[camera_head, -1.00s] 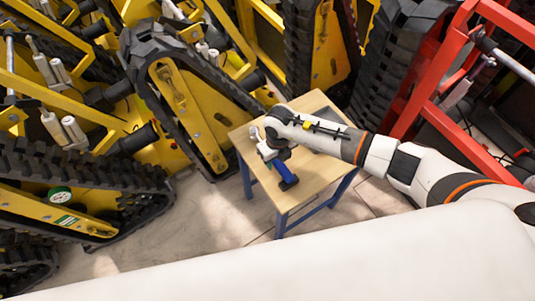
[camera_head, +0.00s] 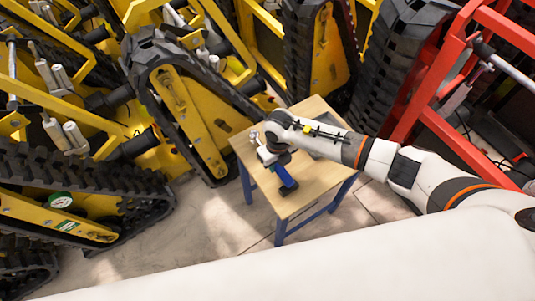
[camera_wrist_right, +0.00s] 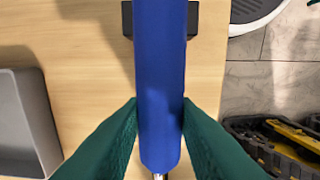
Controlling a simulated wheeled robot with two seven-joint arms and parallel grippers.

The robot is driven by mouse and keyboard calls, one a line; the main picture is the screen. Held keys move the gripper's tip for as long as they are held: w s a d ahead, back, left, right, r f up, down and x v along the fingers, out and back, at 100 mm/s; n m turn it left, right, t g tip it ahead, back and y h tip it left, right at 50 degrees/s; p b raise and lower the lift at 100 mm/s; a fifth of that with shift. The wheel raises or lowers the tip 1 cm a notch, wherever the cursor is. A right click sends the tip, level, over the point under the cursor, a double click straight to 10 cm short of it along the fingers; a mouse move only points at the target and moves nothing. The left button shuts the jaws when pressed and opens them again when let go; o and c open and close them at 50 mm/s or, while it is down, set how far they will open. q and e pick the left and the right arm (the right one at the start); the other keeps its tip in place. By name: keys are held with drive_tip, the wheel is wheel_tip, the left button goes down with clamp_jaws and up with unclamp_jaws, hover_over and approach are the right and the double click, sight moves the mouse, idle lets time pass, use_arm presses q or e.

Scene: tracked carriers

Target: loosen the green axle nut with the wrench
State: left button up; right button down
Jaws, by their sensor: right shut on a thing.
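A tool with a smooth blue handle (camera_head: 284,176), which I take for the wrench, is at the front left of a small wooden table (camera_head: 316,178). My right gripper (camera_head: 272,156) is over the table. In the right wrist view its green fingertips (camera_wrist_right: 160,118) press on both sides of the blue handle (camera_wrist_right: 160,60). A black block (camera_wrist_right: 194,18) shows at the far end of the handle, partly behind it. The wrench's head is hidden; only a bit of metal shows below the handle. I cannot make out the green axle nut. My left gripper is not in view.
A yellow tracked carrier (camera_head: 185,100) stands close to the table's left side, with more behind. A red frame (camera_head: 440,85) rises at the right. A grey tray (camera_wrist_right: 50,140) lies on the table beside the handle. Open floor (camera_head: 215,220) lies in front of the table.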

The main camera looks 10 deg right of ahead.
drive_tip(key=shift+r+p, duration=2.15)
drive_tip(key=shift+r, duration=0.95)
wheel_tip(320, 180, up, 8)
drive_tip(key=p, duration=0.7)
drive_tip(key=s+p, duration=0.8)
drive_tip(key=s, duration=1.2)
